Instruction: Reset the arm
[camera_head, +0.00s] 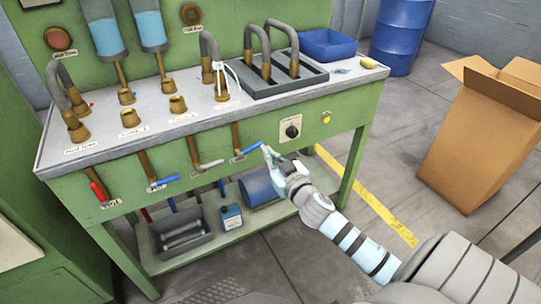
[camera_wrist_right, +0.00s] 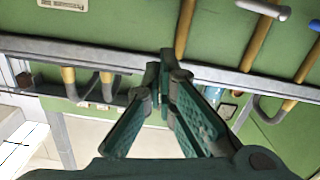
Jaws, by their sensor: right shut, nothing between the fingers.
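My right arm (camera_head: 350,240) comes in from the lower right of the head view. Its gripper (camera_head: 270,152) is at the front of the green workbench (camera_head: 220,150), beside the rightmost blue-handled valve (camera_head: 247,151). I cannot tell from the head view whether the fingertips touch that handle. In the right wrist view the green fingers (camera_wrist_right: 164,68) come together at their tips, with nothing between them. My left gripper does not show in either view.
Other valves with red (camera_head: 98,192), blue (camera_head: 165,181) and grey (camera_head: 208,165) handles line the bench front. A blue tray (camera_head: 327,46) stands on top. A cardboard box (camera_head: 480,150) and a blue barrel (camera_head: 402,35) stand right. The lower shelf holds a grey bin (camera_head: 183,243).

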